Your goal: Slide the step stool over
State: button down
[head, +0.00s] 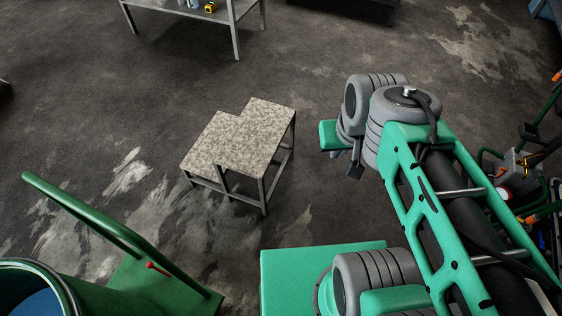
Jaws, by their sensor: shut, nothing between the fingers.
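The step stool (222,144) stands upright on the floor near the middle of the head view. It has two speckled grey-beige steps on a dark metal frame, with the higher step at the right. My gripper (355,170) shows only as a small dark end below the grey joints of my arm, to the right of the stool. It is shut and empty, with a gap of floor in the picture between it and the stool. Most of the gripper is hidden behind my arm.
A grey metal table (237,42) with small items stands at the back. A green trolley (135,285) with a green drum (40,268) is at the lower left. Tools and clutter (520,165) line the right edge. The floor around the stool is clear.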

aim_at(248, 143)
jog(key=i, duration=0.2)
jog(key=u, duration=4.55)
jog(key=k, duration=2.5)
jog(key=z, duration=0.85)
jog(key=i, duration=0.45)
